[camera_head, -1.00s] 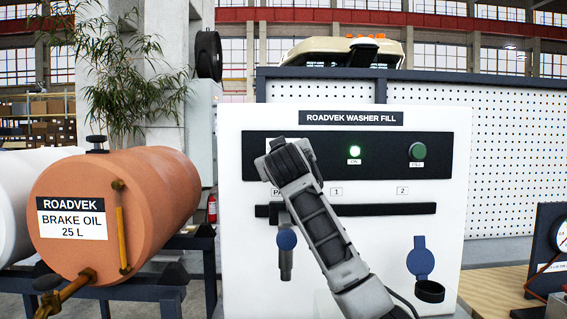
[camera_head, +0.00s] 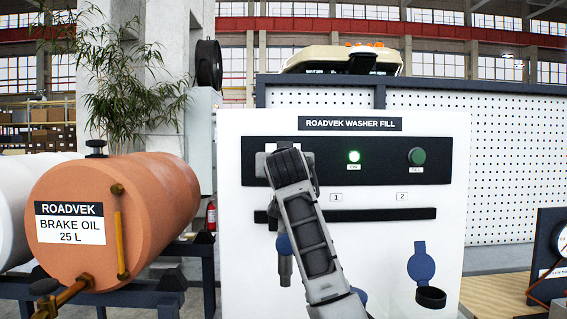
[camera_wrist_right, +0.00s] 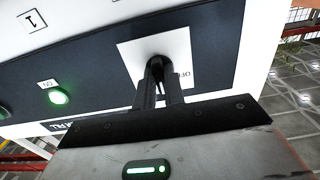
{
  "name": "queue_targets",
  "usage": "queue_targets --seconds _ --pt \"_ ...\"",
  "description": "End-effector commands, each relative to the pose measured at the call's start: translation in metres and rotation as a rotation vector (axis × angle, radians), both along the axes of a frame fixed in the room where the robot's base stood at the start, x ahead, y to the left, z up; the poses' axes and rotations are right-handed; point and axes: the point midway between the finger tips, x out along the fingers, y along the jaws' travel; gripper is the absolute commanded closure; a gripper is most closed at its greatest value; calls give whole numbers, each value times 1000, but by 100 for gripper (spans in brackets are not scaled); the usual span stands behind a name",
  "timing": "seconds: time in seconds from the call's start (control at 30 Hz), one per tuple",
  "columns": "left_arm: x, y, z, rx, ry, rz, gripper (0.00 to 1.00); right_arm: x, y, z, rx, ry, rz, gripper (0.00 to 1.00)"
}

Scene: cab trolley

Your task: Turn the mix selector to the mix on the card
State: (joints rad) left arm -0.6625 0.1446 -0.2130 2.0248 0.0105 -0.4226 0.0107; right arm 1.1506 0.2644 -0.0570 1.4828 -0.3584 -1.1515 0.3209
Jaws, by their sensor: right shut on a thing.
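The washer fill panel (camera_head: 235,225) stands ahead, headed ROADVEK WASHER FILL. My right gripper (camera_wrist_right: 157,88) is shut on a dark selector knob (camera_wrist_right: 156,62) at the centre of a white plate (camera_wrist_right: 128,50). Part of an OFF mark shows on the plate beside the fingers; its other marks and the knob's pointer are hidden or unreadable. In the head view my right wrist covers the knob and most of its plate. I cannot make out a mix card. My left gripper is not in view.
A lit green ON lamp (camera_head: 354,157) and a dark green FILL button (camera_head: 417,156) sit right of my wrist. Labels 1 (camera_head: 336,197) and 2 (camera_head: 402,196) are below, over a dark rail (camera_head: 380,214). A blue-capped port (camera_head: 422,265) is lower right.

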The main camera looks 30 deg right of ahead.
Motion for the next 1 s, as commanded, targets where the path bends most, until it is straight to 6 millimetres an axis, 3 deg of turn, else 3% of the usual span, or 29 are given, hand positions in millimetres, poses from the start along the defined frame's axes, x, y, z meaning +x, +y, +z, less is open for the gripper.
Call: queue_targets --seconds 0.2,0.23,0.3,0.67,0.77,1.0 --pt "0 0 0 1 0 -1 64 0 0 -2 1 5 1 100" --pt "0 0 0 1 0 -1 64 0 0 -2 1 5 1 81" --pt "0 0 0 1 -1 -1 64 0 0 -2 0 4 0 67" --pt "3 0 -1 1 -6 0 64 -5 3 -1 -1 1 1 67" --pt "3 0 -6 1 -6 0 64 -15 10 -2 -2 -1 1 67" --pt "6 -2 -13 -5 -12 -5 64 -63 40 -3 -1 -4 4 67"
